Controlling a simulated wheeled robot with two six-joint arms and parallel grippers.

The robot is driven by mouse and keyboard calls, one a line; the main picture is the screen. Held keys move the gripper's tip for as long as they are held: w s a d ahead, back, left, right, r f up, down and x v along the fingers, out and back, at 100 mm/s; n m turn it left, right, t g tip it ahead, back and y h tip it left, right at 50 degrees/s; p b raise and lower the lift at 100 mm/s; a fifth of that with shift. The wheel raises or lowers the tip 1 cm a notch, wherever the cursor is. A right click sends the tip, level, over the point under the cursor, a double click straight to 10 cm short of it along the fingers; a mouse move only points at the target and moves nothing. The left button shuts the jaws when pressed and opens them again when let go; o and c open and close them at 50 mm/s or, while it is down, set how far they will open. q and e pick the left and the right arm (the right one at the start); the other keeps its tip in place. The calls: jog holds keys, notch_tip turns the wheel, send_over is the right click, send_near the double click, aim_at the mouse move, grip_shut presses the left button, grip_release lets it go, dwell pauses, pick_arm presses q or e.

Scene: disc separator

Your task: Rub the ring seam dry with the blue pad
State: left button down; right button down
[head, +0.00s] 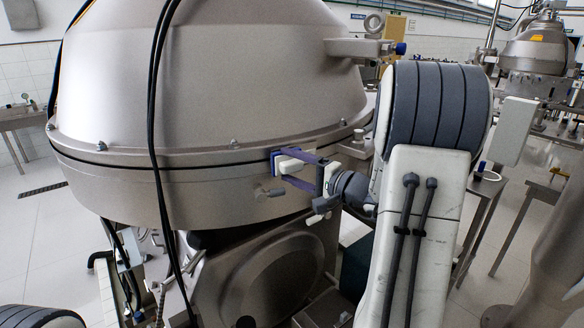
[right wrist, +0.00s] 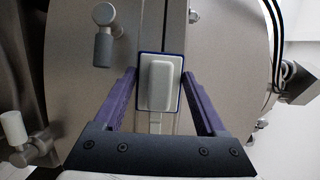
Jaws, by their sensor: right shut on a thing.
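The separator's large metal housing (head: 215,90) fills the left and middle of the head view. The ring seam (head: 205,167) is a dark line around its lower rim. The blue pad (head: 274,161) has a pale block as its grip and lies against the housing at seam height, covering part of the seam. My right gripper (head: 301,166) is shut on the pad's block. In the right wrist view, the pad (right wrist: 160,84) sits upright between the purple fingers, with its blue edge showing around the block. Whether the pad presses on the metal cannot be told. My left gripper is not in view.
Black cables (head: 153,110) hang down the front of the housing, left of the pad. A bracket with a round knob (head: 373,23) juts out at upper right. Benches and another machine (head: 538,50) stand behind.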

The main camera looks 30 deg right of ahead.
jog(key=shift+w+b, duration=0.4)
jog(key=shift+w, duration=0.15)
jog(key=shift+d, duration=0.15)
jog(key=d+b, duration=0.2)
jog(key=d, duration=0.4)
jog(key=shift+s+d, duration=0.3)
jog(key=shift+d, duration=0.1)
jog(key=a+b, duration=0.1)
jog(key=a, duration=0.1)
jog(key=a+b, duration=0.1)
jog(key=b, duration=0.1)
jog(key=a+b, duration=0.1)
jog(key=a, duration=0.1)
jog(key=shift+w+a+f, duration=0.2)
jog(key=shift+w+a, duration=0.1)
jog(key=shift+a+r+b, duration=0.2)
jog(key=shift+a+b, duration=0.3)
jog(key=shift+a, duration=0.2)
